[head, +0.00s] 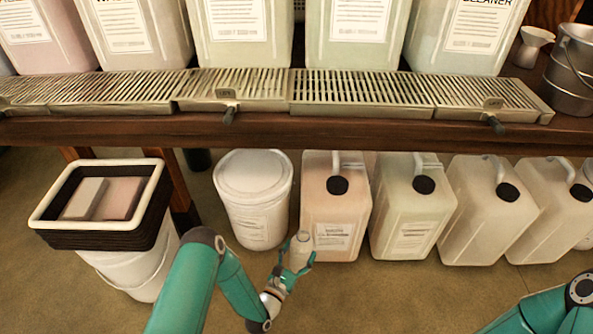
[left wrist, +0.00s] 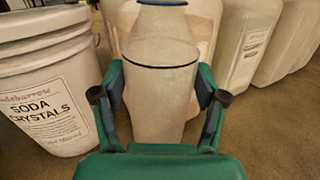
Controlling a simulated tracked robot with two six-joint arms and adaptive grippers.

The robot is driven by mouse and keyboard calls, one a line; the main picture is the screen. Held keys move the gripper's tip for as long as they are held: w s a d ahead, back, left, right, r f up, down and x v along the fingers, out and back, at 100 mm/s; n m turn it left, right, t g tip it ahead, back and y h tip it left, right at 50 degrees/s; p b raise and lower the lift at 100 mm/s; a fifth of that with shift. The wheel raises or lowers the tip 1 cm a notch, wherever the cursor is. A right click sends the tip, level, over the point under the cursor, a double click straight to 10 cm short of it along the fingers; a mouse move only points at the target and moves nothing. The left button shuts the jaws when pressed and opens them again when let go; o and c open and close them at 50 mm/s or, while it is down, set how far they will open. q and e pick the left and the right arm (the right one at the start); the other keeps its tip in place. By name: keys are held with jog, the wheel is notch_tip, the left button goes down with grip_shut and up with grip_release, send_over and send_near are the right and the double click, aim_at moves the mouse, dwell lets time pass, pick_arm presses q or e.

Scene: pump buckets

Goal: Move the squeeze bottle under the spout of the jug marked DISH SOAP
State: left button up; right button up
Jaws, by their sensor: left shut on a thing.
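My left gripper (head: 294,261) is shut on the squeeze bottle (head: 300,249), low in front of the floor jugs. In the left wrist view the translucent bottle (left wrist: 160,75) stands upright between the two fingers (left wrist: 158,105), with a dark line around it and a blue collar at the top. Several large jugs, such as a pale green one (head: 356,32), stand on the shelf above, their tops cut off by the picture edge. Their labels are only partly readable, and I cannot tell which is marked DISH SOAP. My right arm (head: 545,312) shows at the lower right; its gripper is out of view.
Slatted drip trays (head: 362,92) run along the shelf edge. Below stand a white SODA CRYSTALS tub (head: 254,195) and several capped jugs, including a pinkish one (head: 335,212). A metal bucket (head: 572,75) stands at right.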

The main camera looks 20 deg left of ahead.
pick_arm(q)
notch_tip(320, 180, down, 20)
jog(key=b, duration=0.9)
jog(key=shift+b, duration=0.35)
jog(key=shift+f, duration=0.1)
jog(key=o, duration=1.2)
jog(key=shift+c, duration=0.2)
